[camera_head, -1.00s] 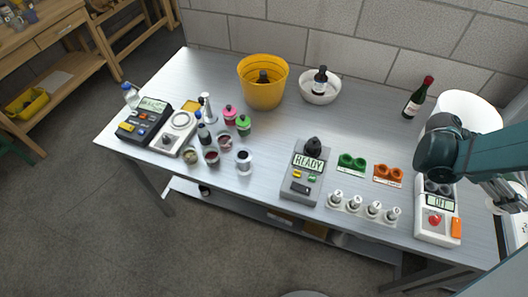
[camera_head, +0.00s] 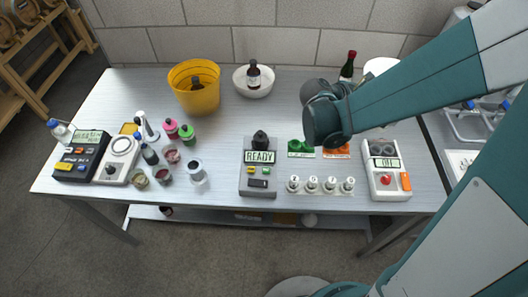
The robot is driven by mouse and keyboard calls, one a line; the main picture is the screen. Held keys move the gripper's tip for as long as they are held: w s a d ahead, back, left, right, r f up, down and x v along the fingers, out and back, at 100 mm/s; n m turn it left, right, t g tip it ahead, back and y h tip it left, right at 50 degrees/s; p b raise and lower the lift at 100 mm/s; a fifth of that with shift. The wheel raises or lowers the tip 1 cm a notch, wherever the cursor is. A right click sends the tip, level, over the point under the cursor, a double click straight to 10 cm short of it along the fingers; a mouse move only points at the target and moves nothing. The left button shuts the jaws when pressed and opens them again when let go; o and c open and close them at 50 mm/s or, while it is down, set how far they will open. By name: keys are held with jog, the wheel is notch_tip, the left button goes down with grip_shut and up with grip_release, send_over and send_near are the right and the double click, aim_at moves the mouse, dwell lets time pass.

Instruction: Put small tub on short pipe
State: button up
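I cannot tell for certain which thing is the small tub. Several small open cups stand at the left of the bench: one with reddish contents (camera_head: 172,156), one greenish (camera_head: 140,179), one dark red (camera_head: 164,176), and a pale one with a dark top (camera_head: 197,173). I cannot single out a short pipe; a slim grey upright piece (camera_head: 147,130) stands behind the cups. My arm's teal wrist hangs over the right middle of the bench, well right of the cups. My gripper's fingers do not show; the wrist hides that area.
A yellow bucket (camera_head: 194,95) holding a dark bottle and a white bowl (camera_head: 254,89) with a bottle stand at the back. A grey READY device (camera_head: 258,183), a row of numbered pegs (camera_head: 320,187) and a red-buttoned box (camera_head: 388,184) line the front.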

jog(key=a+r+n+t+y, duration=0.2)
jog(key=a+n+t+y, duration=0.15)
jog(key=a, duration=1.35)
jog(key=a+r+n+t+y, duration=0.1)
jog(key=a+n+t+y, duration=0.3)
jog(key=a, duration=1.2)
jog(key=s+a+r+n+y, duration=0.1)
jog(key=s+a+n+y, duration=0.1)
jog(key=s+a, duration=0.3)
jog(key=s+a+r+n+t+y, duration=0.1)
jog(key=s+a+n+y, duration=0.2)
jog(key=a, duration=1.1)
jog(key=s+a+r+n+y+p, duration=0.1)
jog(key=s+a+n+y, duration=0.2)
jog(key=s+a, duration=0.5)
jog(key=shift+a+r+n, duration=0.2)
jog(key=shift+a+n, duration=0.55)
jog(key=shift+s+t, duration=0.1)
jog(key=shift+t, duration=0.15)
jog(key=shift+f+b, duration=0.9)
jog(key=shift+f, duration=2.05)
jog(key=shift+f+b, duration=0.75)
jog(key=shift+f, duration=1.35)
